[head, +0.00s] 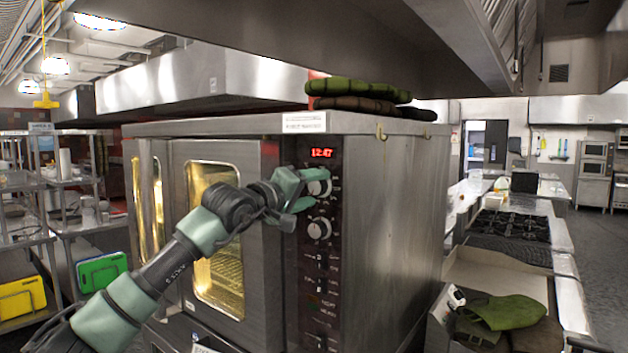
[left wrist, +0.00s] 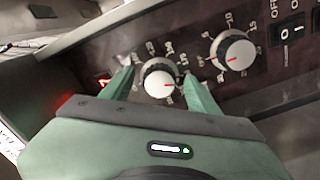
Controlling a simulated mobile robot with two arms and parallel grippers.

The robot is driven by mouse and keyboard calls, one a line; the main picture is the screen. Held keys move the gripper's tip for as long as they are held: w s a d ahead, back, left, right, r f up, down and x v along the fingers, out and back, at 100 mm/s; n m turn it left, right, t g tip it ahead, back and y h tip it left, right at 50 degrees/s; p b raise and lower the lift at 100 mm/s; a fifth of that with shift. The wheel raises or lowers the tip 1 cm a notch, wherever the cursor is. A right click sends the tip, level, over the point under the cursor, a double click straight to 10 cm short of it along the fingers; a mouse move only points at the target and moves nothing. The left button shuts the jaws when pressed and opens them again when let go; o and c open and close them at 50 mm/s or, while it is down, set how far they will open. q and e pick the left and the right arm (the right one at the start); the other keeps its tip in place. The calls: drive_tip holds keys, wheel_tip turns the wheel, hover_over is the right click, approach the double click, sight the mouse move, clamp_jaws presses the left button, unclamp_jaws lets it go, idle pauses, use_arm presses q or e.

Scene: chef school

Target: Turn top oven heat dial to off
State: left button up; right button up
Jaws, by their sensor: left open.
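The steel oven (head: 392,210) has a dark control panel with a red clock display (head: 321,153). The top heat dial (head: 319,187) is a white-faced knob just below the display. A second dial (head: 319,229) sits under it. My left gripper (head: 311,190) is at the panel, its green fingers open on either side of the top dial. In the left wrist view the top dial (left wrist: 160,78) lies between the fingertips (left wrist: 159,72), its red mark pointing right. I cannot tell whether the fingers touch it. The lower dial (left wrist: 232,50) is to the right there. My right gripper is out of view.
The glass oven door (head: 215,230) is left of the panel, behind my left arm.

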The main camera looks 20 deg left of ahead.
use_arm(q)
drive_tip(key=shift+w, duration=0.25)
drive_tip(key=shift+c, duration=0.3)
